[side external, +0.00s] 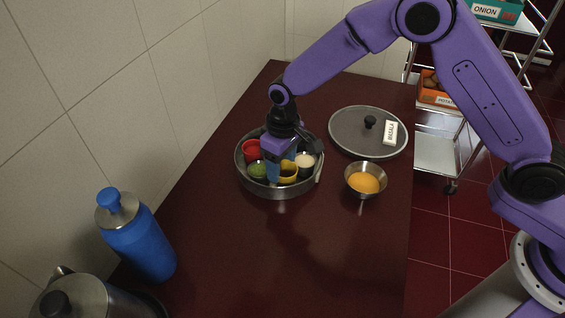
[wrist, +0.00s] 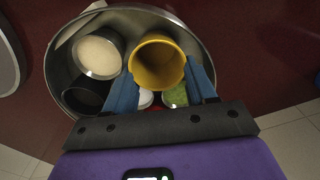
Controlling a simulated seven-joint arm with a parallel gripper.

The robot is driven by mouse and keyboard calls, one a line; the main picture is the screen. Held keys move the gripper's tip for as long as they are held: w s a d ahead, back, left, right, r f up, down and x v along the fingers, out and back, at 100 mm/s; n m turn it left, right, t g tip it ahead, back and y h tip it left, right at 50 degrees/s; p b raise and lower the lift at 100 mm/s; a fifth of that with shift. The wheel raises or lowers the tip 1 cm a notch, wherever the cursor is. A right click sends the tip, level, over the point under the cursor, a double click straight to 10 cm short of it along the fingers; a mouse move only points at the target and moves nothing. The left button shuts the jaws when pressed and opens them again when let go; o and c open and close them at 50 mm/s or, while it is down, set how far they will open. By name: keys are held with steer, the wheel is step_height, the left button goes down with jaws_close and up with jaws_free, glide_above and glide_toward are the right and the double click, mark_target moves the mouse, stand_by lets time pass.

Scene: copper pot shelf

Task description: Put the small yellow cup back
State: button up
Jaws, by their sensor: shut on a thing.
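The small yellow cup (side external: 289,175) is at the front of the round steel tin (side external: 262,190), within its wall. In the wrist view the yellow cup (wrist: 158,62) sits between the two blue fingers of my gripper (wrist: 163,85), which is shut on it. The cup looks empty inside. My gripper (side external: 283,172) points down into the tin in the side view. I cannot tell whether the cup touches the tin's floor.
The tin also holds a red cup (side external: 251,149), a green-filled cup (side external: 257,169), a white-filled cup (wrist: 98,54) and a dark cup (wrist: 87,93). A steel bowl of orange powder (side external: 365,182) and a lid (side external: 345,140) lie right. A blue bottle (side external: 137,238) stands front left.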

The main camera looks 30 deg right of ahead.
steer(key=shift+s+d+f, duration=0.1)
steer(key=shift+s+f, duration=0.15)
steer(key=shift+f, duration=0.7)
steer(key=o, duration=0.8)
steer(key=shift+o, duration=0.2)
step_height(320, 180, up, 13)
steer(key=shift+w+r, duration=0.2)
steer(key=shift+w, duration=0.05)
